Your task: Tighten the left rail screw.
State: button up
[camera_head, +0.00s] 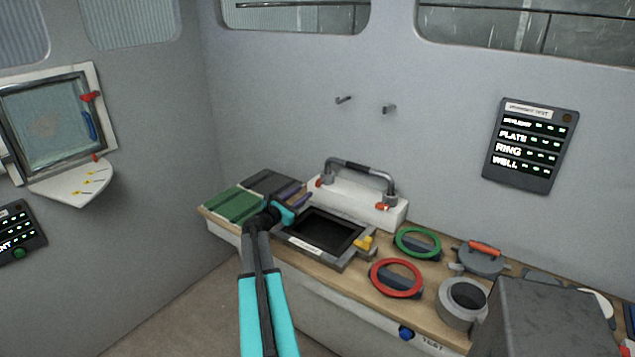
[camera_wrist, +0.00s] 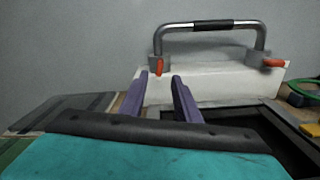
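The grab rail (camera_head: 362,168) is a grey bar with a black grip, standing on a white block (camera_head: 345,200). In the wrist view the rail (camera_wrist: 210,26) spans the upper middle. Its left rail screw (camera_head: 319,183) has a red handle; in the wrist view this handle (camera_wrist: 160,66) points down. The right screw (camera_head: 382,206) also has a red handle, which lies sideways in the wrist view (camera_wrist: 271,63). My gripper (camera_head: 302,194) has purple fingers and is in front of the block's left end. In the wrist view the fingers (camera_wrist: 160,80) are apart and empty, below the left screw.
A dark recessed tray (camera_head: 322,232) with a yellow part lies right of my gripper. Green and dark panels (camera_head: 234,204) lie left. A status panel (camera_head: 529,145) hangs on the wall.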

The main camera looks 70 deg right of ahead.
aim_at(317, 183)
jog(key=shift+p+x, duration=1.65)
jog(key=shift+x, duration=4.15)
grip_shut()
